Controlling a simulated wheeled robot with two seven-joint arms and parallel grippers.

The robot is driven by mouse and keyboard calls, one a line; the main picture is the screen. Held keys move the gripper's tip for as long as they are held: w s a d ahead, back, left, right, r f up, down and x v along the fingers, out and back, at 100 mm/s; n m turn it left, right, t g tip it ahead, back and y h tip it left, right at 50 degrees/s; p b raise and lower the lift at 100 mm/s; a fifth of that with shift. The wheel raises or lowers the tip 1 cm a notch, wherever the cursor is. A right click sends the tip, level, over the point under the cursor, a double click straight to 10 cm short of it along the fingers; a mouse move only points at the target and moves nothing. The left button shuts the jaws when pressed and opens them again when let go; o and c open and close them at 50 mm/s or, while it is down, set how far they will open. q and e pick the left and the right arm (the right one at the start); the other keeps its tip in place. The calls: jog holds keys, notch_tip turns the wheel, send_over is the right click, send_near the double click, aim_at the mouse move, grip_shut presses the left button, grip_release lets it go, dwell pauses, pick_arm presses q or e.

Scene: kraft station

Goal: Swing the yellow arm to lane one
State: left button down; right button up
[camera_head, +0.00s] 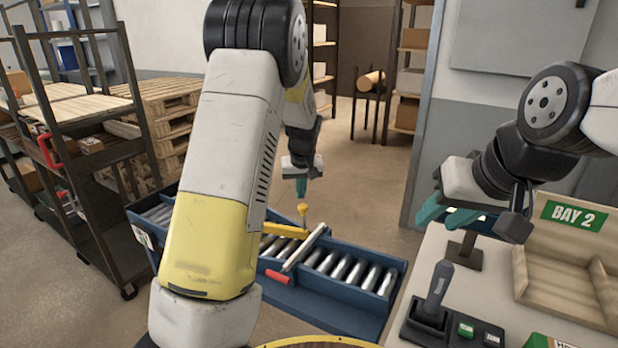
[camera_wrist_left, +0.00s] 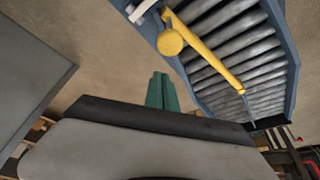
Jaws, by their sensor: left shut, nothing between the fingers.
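The yellow arm (camera_head: 286,230) lies over the rollers of a blue-framed conveyor, with a round yellow knob (camera_head: 303,208) standing at its right end. The arm also shows in the left wrist view (camera_wrist_left: 212,62), knob (camera_wrist_left: 171,42) nearest the gripper. My left gripper (camera_head: 301,188) is shut and empty, pointing down just above the knob in the head view. Its green fingertips (camera_wrist_left: 162,90) appear apart from the knob in the wrist view. Part of the yellow arm is hidden behind my left arm. My right gripper (camera_head: 445,210) hangs by the table; its finger gap is unclear.
A pale bar (camera_head: 304,248) with a red end crosses the conveyor (camera_head: 340,300). At right, a table (camera_head: 440,250) holds a joystick box (camera_head: 436,320) and a wooden tray (camera_head: 560,275) below a BAY 2 sign. Shelving (camera_head: 75,160) and pallets (camera_head: 170,105) stand at left.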

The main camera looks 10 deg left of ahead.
pick_arm(q)
jog(key=shift+s+d, duration=0.2)
jog(key=shift+s, duration=0.4)
jog(key=shift+s+d, duration=0.15)
jog(key=shift+s, duration=0.45)
jog(key=s+a+m+h, duration=0.1)
jog(key=s+a+m, duration=0.2)
jog(key=s, duration=0.8)
jog(key=shift+s+a+f+m, duration=0.2)
jog(key=shift+s+a+m, duration=0.2)
jog(key=shift+a, duration=0.2)
jog(key=v, duration=0.8)
jog(key=shift+w+r+t+h, duration=0.15)
jog(key=shift+w+t+h, duration=0.1)
jog(key=shift+t+h, duration=0.05)
jog(key=shift+a, duration=0.1)
